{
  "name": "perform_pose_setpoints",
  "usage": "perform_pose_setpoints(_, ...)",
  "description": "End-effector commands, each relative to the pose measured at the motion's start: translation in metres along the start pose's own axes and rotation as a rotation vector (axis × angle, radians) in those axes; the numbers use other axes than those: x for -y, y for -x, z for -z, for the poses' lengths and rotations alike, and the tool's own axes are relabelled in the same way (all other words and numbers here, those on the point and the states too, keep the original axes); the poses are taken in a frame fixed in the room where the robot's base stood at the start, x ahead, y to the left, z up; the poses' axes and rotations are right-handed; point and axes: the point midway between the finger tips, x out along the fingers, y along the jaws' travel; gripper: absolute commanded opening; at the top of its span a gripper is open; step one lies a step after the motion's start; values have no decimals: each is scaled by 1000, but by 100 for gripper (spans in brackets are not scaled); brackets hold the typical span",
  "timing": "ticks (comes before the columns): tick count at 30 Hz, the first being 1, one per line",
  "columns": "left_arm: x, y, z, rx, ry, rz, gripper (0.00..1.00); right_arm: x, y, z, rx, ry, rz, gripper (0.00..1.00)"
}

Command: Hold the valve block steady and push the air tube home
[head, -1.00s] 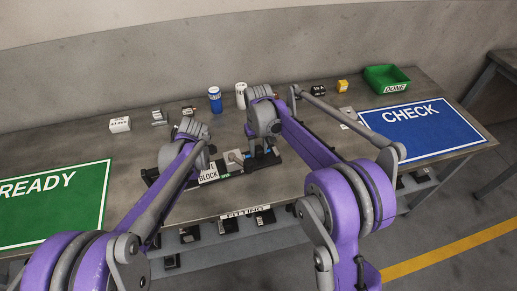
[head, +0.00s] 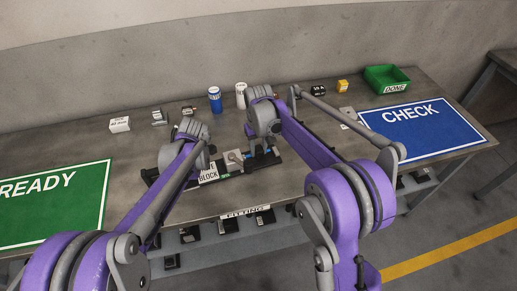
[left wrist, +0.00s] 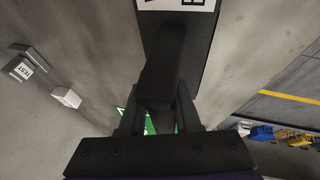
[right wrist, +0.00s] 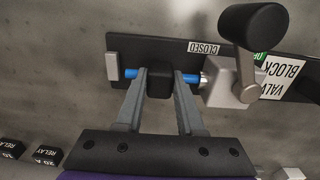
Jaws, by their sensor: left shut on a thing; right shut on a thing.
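The valve block (right wrist: 232,88) is a grey block with a silver port, a black-knobbed lever and a VALVE BLOCK label, on a dark base plate (right wrist: 140,48). The blue air tube (right wrist: 187,92) runs along the plate in the right wrist view, its end at the silver port; how deep it sits I cannot tell. My right gripper (right wrist: 160,78) is shut on the black grip piece around the tube. My left gripper (left wrist: 160,100) is shut on a black upright handle (left wrist: 172,62) at the plate's labelled end. In the head view my arms partly hide the block (head: 233,158).
A green READY mat (head: 50,208) lies left and a blue CHECK mat (head: 425,127) right. Blue and white cans (head: 215,100), small boxes and a green DONE bin (head: 387,78) stand along the back. A shelf with FITTING label (head: 245,212) is below the front edge.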

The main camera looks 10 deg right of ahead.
Motion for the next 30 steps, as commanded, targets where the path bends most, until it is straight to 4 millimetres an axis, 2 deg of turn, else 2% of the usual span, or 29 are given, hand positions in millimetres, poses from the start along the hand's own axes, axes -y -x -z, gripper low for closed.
perform_pose_setpoints(14,0,0,-1,1,0,0,0,0,0,0,0,0,0,0)
perform_pose_setpoints(17,0,0,-1,1,0,0,0,7,0,0,0,2,1,0)
perform_pose_setpoints(22,0,0,-1,2,0,0,0,29,0,0,0,3,2,0)
perform_pose_setpoints(29,0,0,-2,3,0,0,0,31,0,0,0,1,4,0)
perform_pose_setpoints(30,0,0,-2,3,-1,0,0,31,0,0,0,1,4,39)
